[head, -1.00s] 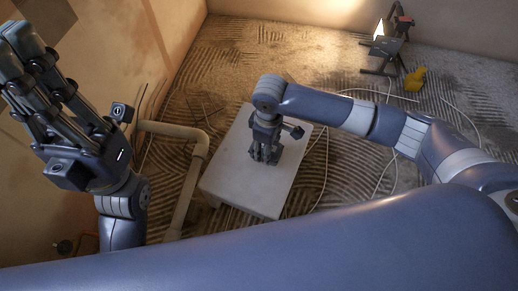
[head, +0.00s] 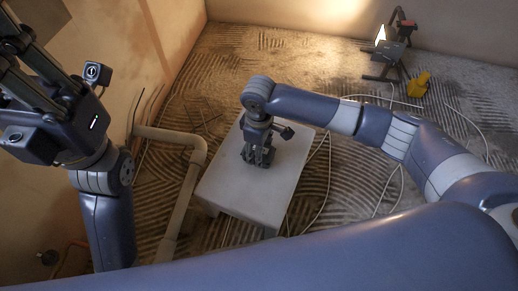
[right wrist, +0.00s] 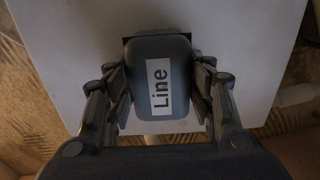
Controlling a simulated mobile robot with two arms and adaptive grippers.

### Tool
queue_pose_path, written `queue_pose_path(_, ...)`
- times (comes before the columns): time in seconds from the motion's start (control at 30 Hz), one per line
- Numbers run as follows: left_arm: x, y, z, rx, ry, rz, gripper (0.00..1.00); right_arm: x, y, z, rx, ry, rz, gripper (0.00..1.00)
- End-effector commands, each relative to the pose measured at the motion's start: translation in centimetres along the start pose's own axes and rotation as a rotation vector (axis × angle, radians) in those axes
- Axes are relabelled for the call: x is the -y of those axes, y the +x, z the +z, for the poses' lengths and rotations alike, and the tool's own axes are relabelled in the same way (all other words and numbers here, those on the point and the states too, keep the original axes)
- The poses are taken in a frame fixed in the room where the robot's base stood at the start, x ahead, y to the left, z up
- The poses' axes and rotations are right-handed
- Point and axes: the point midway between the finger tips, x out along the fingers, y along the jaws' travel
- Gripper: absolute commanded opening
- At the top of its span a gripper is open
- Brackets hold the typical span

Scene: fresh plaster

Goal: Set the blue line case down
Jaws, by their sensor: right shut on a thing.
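The line case (right wrist: 160,75) is a dark blue-grey rounded block with a white "Line" label, seen in the right wrist view. My right gripper (right wrist: 160,100) is shut on it, with fingers on both sides. In the head view, my right gripper (head: 257,158) points down over the pale table (head: 235,195). Its fingers hide the case there. I cannot tell whether the case touches the tabletop. My left gripper (head: 25,75) is raised at the left edge, away from the table; its fingertips are cut off by the frame.
The tabletop around my right gripper is clear. A beige pipe (head: 185,190) runs along the table's left side. Loose cables (head: 328,180) lie on the ridged floor to the right. A work lamp (head: 388,48) and a yellow object (head: 418,84) stand at the back right.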

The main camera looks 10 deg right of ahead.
Motion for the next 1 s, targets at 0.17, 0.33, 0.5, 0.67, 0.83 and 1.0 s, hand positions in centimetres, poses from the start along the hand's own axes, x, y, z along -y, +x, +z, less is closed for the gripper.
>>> queue_pose_path(0.17,0.0,-0.1,0.0,0.003,-0.001,-0.002,0.00,0.0,0.2,0.0,0.001,0.000,0.000,0.70)
queue_pose_path(0.33,0.0,-0.1,0.0,0.003,-0.001,-0.001,0.00,0.0,0.2,0.0,0.000,0.000,0.000,0.70)
queue_pose_path(0.5,0.0,-0.1,0.0,0.003,-0.001,-0.001,0.00,0.0,0.1,0.0,0.000,0.000,0.000,0.70)
queue_pose_path(0.67,0.1,0.6,0.0,0.001,-0.001,-0.001,0.00,0.0,-1.2,0.0,-0.002,0.000,0.000,0.70)
queue_pose_path(0.83,0.3,-0.7,0.5,0.074,-0.009,-0.027,0.00,0.0,-4.0,0.0,-0.001,0.000,0.000,0.70)
queue_pose_path(1.0,0.4,-1.5,0.4,0.130,-0.017,-0.051,0.00,0.0,-7.3,-0.1,-0.002,0.000,-0.001,0.70)
